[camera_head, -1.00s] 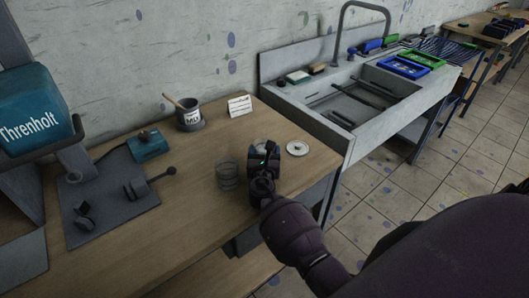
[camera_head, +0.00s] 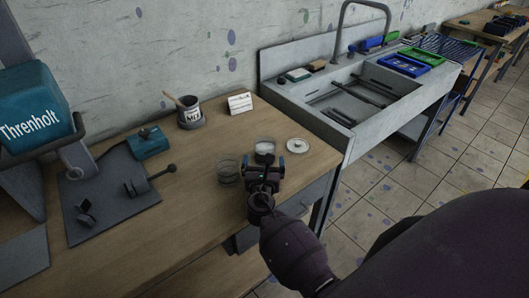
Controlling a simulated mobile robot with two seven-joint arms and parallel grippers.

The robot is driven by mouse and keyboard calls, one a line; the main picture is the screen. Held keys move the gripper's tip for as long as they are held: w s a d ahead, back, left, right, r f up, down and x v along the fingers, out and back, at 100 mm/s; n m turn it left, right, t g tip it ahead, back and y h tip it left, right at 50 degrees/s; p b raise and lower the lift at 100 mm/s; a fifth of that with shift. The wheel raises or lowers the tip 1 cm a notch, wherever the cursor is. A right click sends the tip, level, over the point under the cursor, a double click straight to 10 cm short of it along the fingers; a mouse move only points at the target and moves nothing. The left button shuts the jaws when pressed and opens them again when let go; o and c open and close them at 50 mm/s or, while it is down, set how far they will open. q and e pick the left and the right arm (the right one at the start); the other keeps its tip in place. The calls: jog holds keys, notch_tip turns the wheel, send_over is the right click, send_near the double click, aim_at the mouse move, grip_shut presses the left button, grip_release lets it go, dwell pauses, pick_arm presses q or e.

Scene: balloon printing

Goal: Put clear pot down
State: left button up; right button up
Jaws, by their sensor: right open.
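A small round pot with pale contents (camera_head: 264,146) stands upright on the wooden table, just beyond my right gripper (camera_head: 266,163). The gripper is open, with its two fingers apart and pointing at this pot. No pot shows between the fingers. A see-through glass pot (camera_head: 228,168) stands on the table just left of the gripper and looks empty. I cannot tell from the picture which of the two is the clear pot. A round pale lid (camera_head: 298,145) lies to the right. My left gripper is not in view.
A grey mug marked "Mix" (camera_head: 190,115) with a stick and a small white sign (camera_head: 240,103) stand at the back of the table. A teal machine (camera_head: 35,110) and a dark mat (camera_head: 105,200) are at left. A sink (camera_head: 345,105) adjoins at right.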

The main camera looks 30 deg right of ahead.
jog(key=v, duration=0.6)
jog(key=shift+s, duration=0.1)
dwell(0.4)
